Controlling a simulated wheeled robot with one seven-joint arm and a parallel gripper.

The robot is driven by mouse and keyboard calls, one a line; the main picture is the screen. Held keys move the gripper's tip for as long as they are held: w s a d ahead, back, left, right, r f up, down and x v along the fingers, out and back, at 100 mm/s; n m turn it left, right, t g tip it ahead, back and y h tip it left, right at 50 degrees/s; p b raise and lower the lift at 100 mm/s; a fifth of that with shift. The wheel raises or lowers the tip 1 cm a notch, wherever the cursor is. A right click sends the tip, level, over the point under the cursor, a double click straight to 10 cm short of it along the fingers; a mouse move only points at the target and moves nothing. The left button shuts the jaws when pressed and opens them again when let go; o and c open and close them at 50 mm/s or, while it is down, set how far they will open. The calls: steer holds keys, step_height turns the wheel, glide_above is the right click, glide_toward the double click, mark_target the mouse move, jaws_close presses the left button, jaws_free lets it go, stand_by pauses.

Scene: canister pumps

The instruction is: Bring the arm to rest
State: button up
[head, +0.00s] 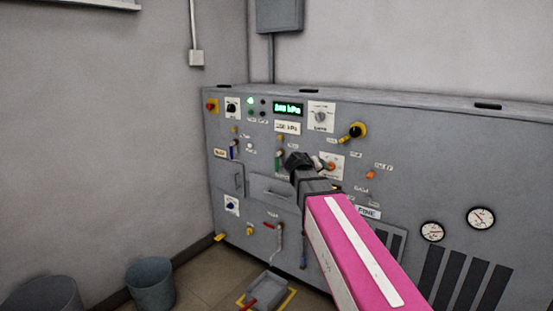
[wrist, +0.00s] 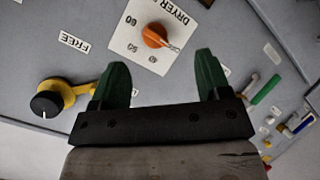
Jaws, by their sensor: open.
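My pink arm reaches from the lower right of the head view toward the grey control panel (head: 390,160). My gripper (head: 300,160) is in front of the panel's middle, and its fingertips are hard to make out there. In the wrist view my gripper (wrist: 160,85) shows two green fingers spread apart with nothing between them. Beyond the fingers is an orange knob (wrist: 154,36) on a white plate marked DRYER; the gap between fingers and knob is hard to judge. The arm hides part of the panel's lower middle.
A black knob on a yellow mount (wrist: 48,103) is left in the wrist view, beside a FREE label (wrist: 74,42). Green and blue handles are at right. In the head view, a bin (head: 150,285) and a grey tray (head: 268,290) stand on the floor.

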steer(key=s+f+g+y, duration=0.4)
steer(key=s+f, duration=0.8)
steer(key=f, duration=0.4)
steer(key=s+d+f+m+g+y, duration=0.1)
steer(key=s+f+g+y, duration=0.3)
steer(key=s+f, duration=0.8)
step_height(320, 180, down, 4)
steer(key=shift+s+r+g, duration=0.1)
steer(key=shift+s+g, duration=0.1)
steer(key=shift+g, duration=0.6)
